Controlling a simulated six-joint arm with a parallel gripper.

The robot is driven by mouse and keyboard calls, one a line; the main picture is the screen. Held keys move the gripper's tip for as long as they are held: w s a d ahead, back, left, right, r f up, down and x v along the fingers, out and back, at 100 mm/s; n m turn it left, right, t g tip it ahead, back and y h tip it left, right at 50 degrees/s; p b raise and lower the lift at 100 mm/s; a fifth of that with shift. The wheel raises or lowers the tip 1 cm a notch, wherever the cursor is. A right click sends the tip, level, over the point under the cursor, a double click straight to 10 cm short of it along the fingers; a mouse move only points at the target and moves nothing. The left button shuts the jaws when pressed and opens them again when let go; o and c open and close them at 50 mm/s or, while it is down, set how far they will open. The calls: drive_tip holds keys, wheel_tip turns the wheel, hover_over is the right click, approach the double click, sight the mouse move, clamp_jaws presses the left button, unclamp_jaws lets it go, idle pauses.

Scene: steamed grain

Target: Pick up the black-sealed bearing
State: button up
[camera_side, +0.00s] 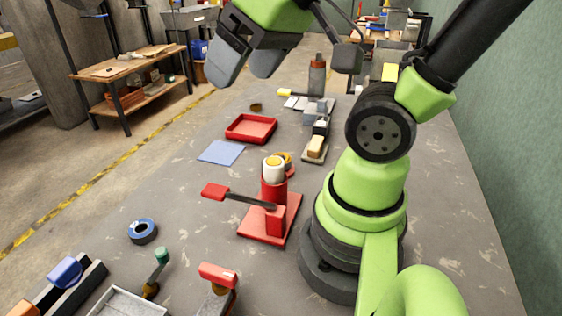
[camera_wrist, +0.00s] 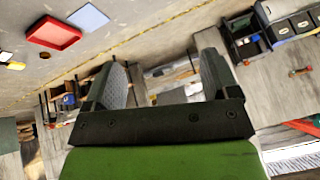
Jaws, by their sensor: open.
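My gripper (camera_side: 245,70) is high above the far left part of the bench, its two grey fingers apart and nothing between them. The fingers also show in the wrist view (camera_wrist: 162,64). I cannot tell for sure which thing is the black-sealed bearing. A small dark brown round piece (camera_side: 256,107) lies on the bench behind the red tray, below my gripper; it is too small to read. It seems to show as a dark spot in the wrist view (camera_wrist: 44,55). A blue ring with a dark centre (camera_side: 142,230) lies at the near left, far from my gripper.
A red tray (camera_side: 270,121) and a blue sheet (camera_side: 222,152) lie mid-bench. A red press (camera_side: 273,197) with a lever and a white-and-yellow top stands nearer. Blocks (camera_side: 315,148) line the right. Tools and a metal tray (camera_side: 124,302) fill the near edge. Bare bench surrounds the blue ring.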

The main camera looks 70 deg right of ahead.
drive_tip(key=w+d+f+n+g+h, duration=0.1)
drive_tip(key=w+d+f+n+g, duration=0.1)
drive_tip(key=w+d+f+n, duration=0.3)
drive_tip(key=n+g, duration=0.4)
drive_tip(key=n, duration=0.2)
hover_over(281, 156)
drive_tip(key=f, duration=1.7)
drive_tip(key=shift+s+a+f, duration=0.15)
drive_tip(key=shift+s+a, duration=0.05)
drive_tip(key=shift+s, duration=0.05)
drive_tip(key=shift+w+d+f, duration=0.15)
drive_tip(key=shift+f, duration=1.35)
drive_tip(key=shift+w+d+f, duration=0.1)
drive_tip(key=shift+f, duration=1.35)
drive_tip(key=c, duration=1.2)
drive_tip(key=shift+o, duration=0.2)
